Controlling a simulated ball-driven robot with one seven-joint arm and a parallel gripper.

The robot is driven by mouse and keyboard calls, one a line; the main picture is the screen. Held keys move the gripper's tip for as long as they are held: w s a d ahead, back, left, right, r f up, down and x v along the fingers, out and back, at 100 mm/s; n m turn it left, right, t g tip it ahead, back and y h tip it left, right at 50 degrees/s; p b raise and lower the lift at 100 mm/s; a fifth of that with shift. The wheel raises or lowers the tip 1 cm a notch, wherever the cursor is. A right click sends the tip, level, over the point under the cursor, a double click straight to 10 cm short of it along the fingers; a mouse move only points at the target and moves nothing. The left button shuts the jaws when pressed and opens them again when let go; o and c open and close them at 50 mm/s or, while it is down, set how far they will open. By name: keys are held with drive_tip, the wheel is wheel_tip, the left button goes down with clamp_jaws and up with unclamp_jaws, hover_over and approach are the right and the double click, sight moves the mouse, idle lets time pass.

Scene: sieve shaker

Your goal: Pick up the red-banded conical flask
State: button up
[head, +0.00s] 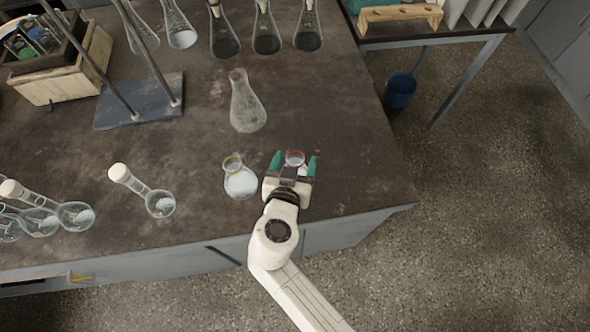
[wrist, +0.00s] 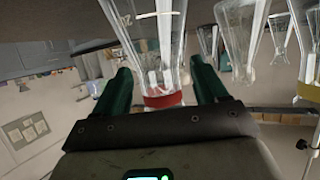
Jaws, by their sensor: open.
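The red-banded conical flask (head: 295,157) is clear glass and stands near the front edge of the bench in the head view. Its red-ringed mouth shows between my fingers, and the rest is mostly hidden by my gripper (head: 294,161). In the wrist view the flask (wrist: 160,60) hangs upside down in the picture, its red band (wrist: 163,99) between the two green fingers of my gripper (wrist: 163,80). The fingers are open, one on each side, with a visible gap to the glass.
A yellow-banded flask (head: 240,180) with white contents stands close on the left. A larger empty conical flask (head: 246,105) stands behind. A stoppered flask (head: 155,200) is farther left, and a stand base (head: 140,100) is behind it. The bench right of my gripper is clear.

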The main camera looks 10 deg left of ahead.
drive_tip(key=shift+x, duration=1.25)
drive_tip(key=shift+c, duration=0.2)
clamp_jaws()
